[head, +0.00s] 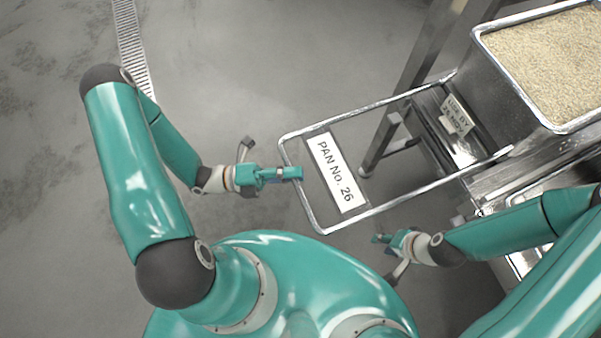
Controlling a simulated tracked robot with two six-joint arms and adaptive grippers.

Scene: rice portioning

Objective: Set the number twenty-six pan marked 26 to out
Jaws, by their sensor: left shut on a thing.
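A long metal frame (395,98) reaches out from the steel structure at right. A white plate reading "PAN No. 26" (337,172) lies inside its outer end. My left gripper (297,173) is shut on the frame's outer end bar, beside the plate. A metal pan (512,87) full of pale rice stands at the upper right, at the frame's inner end; I cannot tell whether it rests on the frame. My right gripper (380,238) is just outside the frame's lower side bar, apart from the plate; its fingers are too small to read.
A small card (457,115) starting "USE BY" hangs below the rice pan. Steel rails (500,180) and a leg with a foot (383,145) stand at right. The grey floor is clear at left, apart from a drain grate (132,48).

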